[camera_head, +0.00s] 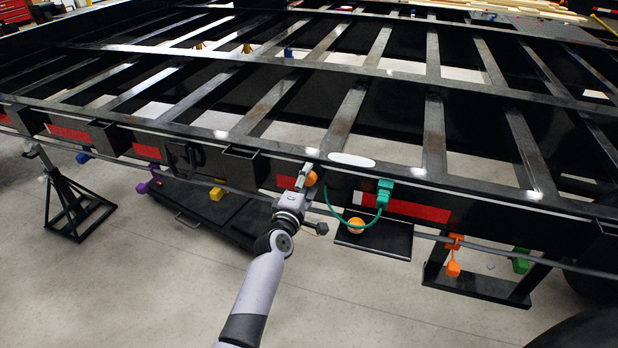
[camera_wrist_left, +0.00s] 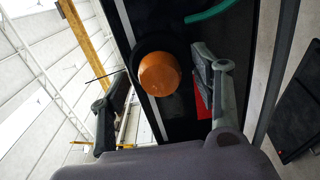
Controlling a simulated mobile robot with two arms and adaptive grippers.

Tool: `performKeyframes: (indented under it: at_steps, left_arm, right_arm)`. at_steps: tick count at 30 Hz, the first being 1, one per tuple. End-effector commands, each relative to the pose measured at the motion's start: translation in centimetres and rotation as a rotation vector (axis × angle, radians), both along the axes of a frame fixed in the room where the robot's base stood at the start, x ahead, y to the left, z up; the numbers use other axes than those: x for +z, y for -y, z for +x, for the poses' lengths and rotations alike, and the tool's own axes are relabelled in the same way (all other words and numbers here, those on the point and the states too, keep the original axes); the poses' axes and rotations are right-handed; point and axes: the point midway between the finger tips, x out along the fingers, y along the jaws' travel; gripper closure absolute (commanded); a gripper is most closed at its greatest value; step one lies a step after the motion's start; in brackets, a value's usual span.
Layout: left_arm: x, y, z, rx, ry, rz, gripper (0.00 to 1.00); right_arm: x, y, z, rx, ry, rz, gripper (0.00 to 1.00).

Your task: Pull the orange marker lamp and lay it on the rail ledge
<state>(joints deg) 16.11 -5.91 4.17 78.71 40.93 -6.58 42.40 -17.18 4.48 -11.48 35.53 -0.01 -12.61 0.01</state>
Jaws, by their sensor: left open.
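The orange marker lamp (camera_head: 311,178) is on the dark side rail of the trailer frame, in the middle of the head view. In the left wrist view the round lamp (camera_wrist_left: 160,74) faces me, set against a dark surface. My left gripper (camera_head: 305,181) is at the lamp. In the wrist view its two fingers stand apart, one on each side of the lamp, with visible gaps. The rail's top ledge (camera_head: 270,150) runs above the lamp and carries a white oval patch (camera_head: 352,160). My right gripper is out of view.
A green connector (camera_head: 384,193) with a looping green cable is close right of the lamp. Another orange round piece (camera_head: 356,226) is above a dark tray (camera_head: 385,243) below. An orange connector (camera_head: 453,268) hangs farther right. A black jack stand (camera_head: 72,205) stands left.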

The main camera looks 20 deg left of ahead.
Motion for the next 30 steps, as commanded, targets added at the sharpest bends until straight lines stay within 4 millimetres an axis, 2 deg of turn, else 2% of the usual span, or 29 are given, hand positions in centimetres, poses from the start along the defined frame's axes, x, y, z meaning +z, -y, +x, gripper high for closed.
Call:
performKeyframes:
  at_steps: [12, 30]
  left_arm:
    - [0.0, -0.01, -0.01, 0.0, 0.0, 0.0, 0.43]
    - [-0.01, 0.02, 0.0, 0.0, -0.001, 0.0, 0.83]
  right_arm:
    - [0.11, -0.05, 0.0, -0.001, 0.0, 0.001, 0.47]
    - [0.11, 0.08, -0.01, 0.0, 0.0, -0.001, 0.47]
